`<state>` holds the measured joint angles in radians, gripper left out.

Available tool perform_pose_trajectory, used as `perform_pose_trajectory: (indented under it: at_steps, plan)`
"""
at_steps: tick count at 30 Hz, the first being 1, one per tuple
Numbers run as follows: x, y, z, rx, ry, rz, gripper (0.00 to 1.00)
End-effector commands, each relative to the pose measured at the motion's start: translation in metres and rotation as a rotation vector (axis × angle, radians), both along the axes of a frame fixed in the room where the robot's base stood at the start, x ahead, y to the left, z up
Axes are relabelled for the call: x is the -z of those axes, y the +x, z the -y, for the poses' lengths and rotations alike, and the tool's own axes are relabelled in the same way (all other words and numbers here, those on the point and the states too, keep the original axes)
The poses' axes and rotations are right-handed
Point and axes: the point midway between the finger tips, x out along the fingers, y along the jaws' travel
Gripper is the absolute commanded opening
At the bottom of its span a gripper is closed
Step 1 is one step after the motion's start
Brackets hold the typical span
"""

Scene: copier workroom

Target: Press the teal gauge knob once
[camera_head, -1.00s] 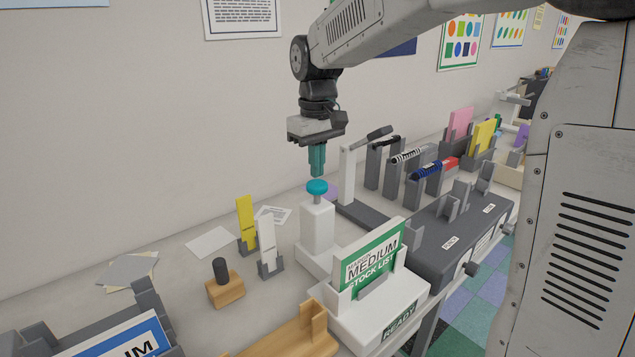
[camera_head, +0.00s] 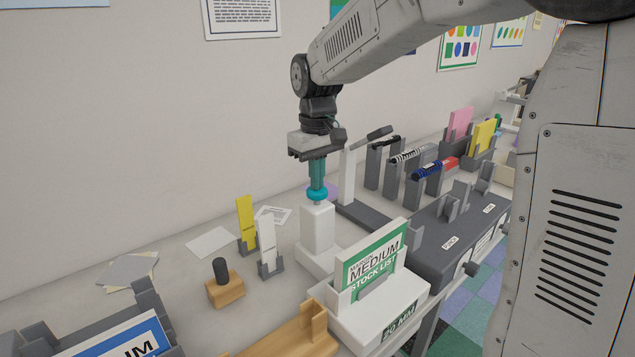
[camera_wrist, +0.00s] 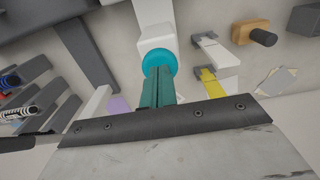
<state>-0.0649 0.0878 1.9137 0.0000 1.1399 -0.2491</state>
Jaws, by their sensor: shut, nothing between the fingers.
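The teal gauge knob (camera_head: 317,196) is a round cap on top of a white block-shaped gauge (camera_head: 317,228). My gripper (camera_head: 317,183) is shut and empty, pointing straight down with its fingertips on the knob's top. The knob sits low, close to the gauge's top. In the wrist view the teal knob (camera_wrist: 160,62) shows at the ends of the shut fingers (camera_wrist: 158,80), which hide part of it. The small display (camera_head: 399,323) on the white stand's front reads what looks like "20 MM".
A green-and-white "MEDIUM" stock list card (camera_head: 372,262) stands just right of the gauge. Yellow (camera_head: 245,220) and white (camera_head: 266,243) cards in holders stand to its left, near a wooden block with a dark peg (camera_head: 221,270). A dark rack with several rolls (camera_head: 408,156) lies behind right.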

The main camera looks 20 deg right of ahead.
Motion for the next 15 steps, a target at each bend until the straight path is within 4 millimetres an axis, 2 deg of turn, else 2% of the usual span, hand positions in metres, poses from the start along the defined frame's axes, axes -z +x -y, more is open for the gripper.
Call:
perform_pose_trajectory:
  at_steps: [8, 15]
  plan:
    - [0.0, -0.001, 0.0, 0.0, 0.0, -0.004, 0.0]
    - [-0.012, 0.0, 0.0, 0.0, 0.0, -0.001, 0.0]
